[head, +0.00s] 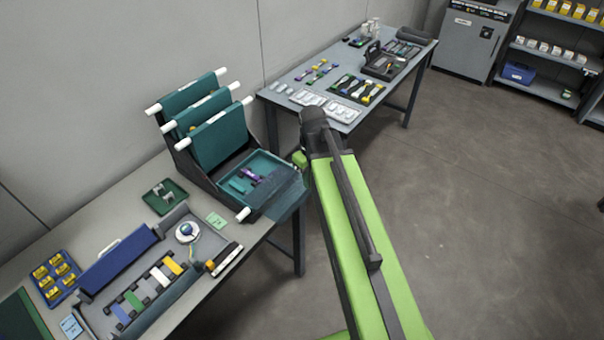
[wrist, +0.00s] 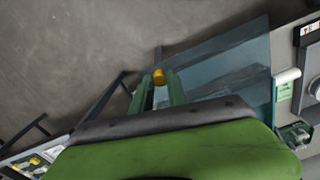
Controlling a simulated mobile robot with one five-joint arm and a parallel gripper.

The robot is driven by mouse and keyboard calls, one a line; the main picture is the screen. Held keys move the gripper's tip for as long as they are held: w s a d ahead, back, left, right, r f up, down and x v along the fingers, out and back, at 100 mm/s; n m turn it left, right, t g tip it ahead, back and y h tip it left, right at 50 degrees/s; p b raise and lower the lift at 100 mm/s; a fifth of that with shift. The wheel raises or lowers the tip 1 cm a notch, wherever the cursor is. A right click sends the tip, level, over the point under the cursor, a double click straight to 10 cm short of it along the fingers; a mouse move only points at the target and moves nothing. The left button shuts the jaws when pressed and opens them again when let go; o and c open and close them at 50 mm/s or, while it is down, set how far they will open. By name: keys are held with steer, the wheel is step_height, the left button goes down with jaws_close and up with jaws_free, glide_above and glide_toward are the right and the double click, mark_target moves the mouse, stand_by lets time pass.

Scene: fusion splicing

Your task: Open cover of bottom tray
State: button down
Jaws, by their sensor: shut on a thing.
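The bottom tray (head: 236,186) of the rack is a teal open box holding a purple piece and flat teal pieces. A dark, see-through teal cover (head: 281,194) hangs over its front right side and beyond the table edge; it also fills the middle of the wrist view (wrist: 225,62). A white bar end (head: 243,213) shows at its near left corner, and in the wrist view (wrist: 287,77). My gripper (head: 300,160) is at the cover's far right side. In the wrist view its green fingers (wrist: 160,90) are shut on a pale part between them, apparently the cover's bar. An orange tip shows there.
Three teal panels (head: 222,138) with white bars stand upright behind the bottom tray. A green dish (head: 165,196) and a splicing workstation (head: 118,262) are on the near table. A second table (head: 300,75) with tools stands behind. Open floor (head: 480,220) lies to the right.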

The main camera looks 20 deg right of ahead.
steer(key=c, duration=1.3)
jaws_free()
step_height(320, 180, up, 17)
steer(key=p, duration=1.7)
steer(key=shift+r, duration=0.2)
